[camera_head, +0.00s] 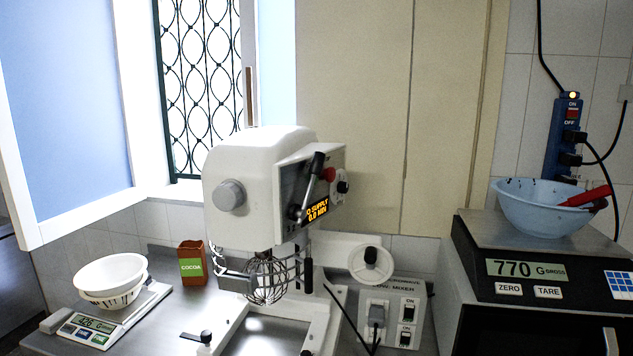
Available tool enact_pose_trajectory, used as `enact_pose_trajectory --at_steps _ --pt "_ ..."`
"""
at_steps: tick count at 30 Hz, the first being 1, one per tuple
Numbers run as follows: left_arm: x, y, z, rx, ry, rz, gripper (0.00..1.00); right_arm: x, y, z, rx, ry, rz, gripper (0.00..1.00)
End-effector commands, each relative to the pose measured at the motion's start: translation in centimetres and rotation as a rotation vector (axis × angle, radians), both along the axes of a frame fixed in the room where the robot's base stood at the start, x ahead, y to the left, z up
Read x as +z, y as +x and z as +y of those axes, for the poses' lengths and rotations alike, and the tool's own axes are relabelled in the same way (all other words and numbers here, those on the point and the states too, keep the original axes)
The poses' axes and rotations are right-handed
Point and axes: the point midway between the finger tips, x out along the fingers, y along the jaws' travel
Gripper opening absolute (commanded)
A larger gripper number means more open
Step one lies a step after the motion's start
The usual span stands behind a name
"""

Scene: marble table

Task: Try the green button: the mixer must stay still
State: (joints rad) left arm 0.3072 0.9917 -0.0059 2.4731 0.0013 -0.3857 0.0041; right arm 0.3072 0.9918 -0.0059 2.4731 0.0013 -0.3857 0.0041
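The white mixer (250,180) stands on the metal counter in the middle. Its side panel has a red button (328,174), a dark dial (342,187) and a black lever (312,180). I cannot make out a green button; the lever covers part of the panel. The orange display (317,211) reads "O SUPPLY" and "0.0 MIN", its left end cut off by the lever. The wire whisk (268,278) hangs inside a wire guard; I cannot tell from one frame whether it moves. Neither of my grippers is in view.
A socket panel (396,300) labelled for microwave and mixer has a plug and two switches. A scale (96,325) with white bowls and a cocoa box (193,262) stand left. A blue bowl (543,210) on a 770 g scale (525,266) and a power strip (563,140) are right.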

Motion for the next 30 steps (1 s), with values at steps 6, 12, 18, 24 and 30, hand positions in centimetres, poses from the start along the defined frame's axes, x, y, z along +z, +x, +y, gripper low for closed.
enact_pose_trajectory --at_steps 6,12,18,24,30 --pt "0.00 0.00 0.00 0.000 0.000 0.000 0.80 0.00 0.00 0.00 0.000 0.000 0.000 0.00" --pt "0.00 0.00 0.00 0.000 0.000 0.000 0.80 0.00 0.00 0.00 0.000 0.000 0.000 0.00" --pt "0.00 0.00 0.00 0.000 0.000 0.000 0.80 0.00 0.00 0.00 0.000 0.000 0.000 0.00" --pt "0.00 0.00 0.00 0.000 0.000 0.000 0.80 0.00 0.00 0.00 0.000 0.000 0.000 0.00" --pt "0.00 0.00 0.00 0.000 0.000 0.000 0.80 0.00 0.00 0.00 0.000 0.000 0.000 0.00"
